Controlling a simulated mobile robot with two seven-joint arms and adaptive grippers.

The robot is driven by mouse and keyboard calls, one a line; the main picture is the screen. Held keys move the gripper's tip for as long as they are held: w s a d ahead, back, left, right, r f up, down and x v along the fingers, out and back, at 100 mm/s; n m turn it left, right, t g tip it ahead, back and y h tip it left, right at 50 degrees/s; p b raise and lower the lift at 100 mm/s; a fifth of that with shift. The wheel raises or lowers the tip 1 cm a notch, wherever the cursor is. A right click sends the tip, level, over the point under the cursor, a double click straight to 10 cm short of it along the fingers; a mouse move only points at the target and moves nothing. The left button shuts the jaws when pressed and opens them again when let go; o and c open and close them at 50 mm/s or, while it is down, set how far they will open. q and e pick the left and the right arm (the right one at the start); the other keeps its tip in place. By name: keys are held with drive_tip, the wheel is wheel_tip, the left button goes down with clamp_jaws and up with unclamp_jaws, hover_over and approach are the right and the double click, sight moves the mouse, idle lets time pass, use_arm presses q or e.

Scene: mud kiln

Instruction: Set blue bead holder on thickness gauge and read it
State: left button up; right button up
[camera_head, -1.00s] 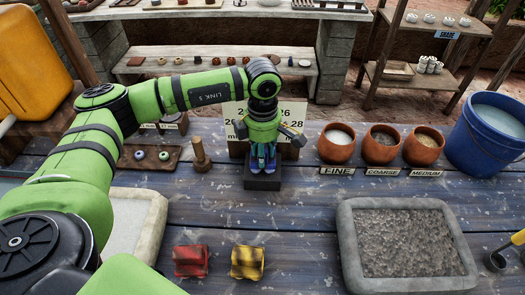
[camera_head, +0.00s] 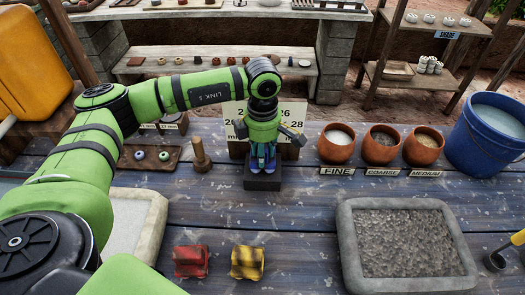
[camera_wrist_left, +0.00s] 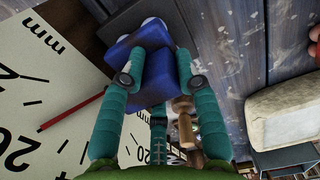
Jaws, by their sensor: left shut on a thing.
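The blue bead holder (camera_wrist_left: 150,72) is pinched between the teal fingers of my left gripper (camera_wrist_left: 154,80) in the wrist view. In the head view only a little blue shows around my left gripper (camera_head: 262,165), low over the gauge's dark base (camera_head: 263,183). I cannot tell whether the holder touches the base. The thickness gauge's pale dial (camera_head: 292,122) stands behind, partly hidden by my wrist. The wrist view shows the dial (camera_wrist_left: 40,90) with "mm" marks and a red needle (camera_wrist_left: 72,112) pointing toward the number scale; the full reading is cut off. My right gripper is not in view.
A red holder (camera_head: 191,261) and a yellow holder (camera_head: 247,262) lie at the front. Three clay pots, one being (camera_head: 337,143), and a gravel tray (camera_head: 350,260) are to the right. A wooden peg (camera_head: 200,157) stands left of the gauge.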

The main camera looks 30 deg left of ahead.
use_arm(q)
drive_tip(key=shift+r+p, duration=1.8)
drive_tip(key=shift+r, duration=1.7)
drive_tip(key=m, duration=0.1)
drive_tip(key=s+d+m, duration=0.1)
drive_tip(key=m, duration=0.1)
drive_tip(key=shift+s+d+r, duration=0.1)
drive_tip(key=shift+r, duration=0.05)
drive_tip(key=s+d+r+m, duration=0.1)
drive_tip(key=s+m, duration=0.3)
drive_tip(key=m, duration=0.5)
drive_tip(key=s+d+m, duration=0.3)
drive_tip(key=s+m, duration=0.1)
drive_tip(key=m, duration=0.6)
drive_tip(key=shift+d+r+m, duration=0.25)
drive_tip(key=shift+r+m, duration=0.05)
drive_tip(key=shift+r, duration=0.05)
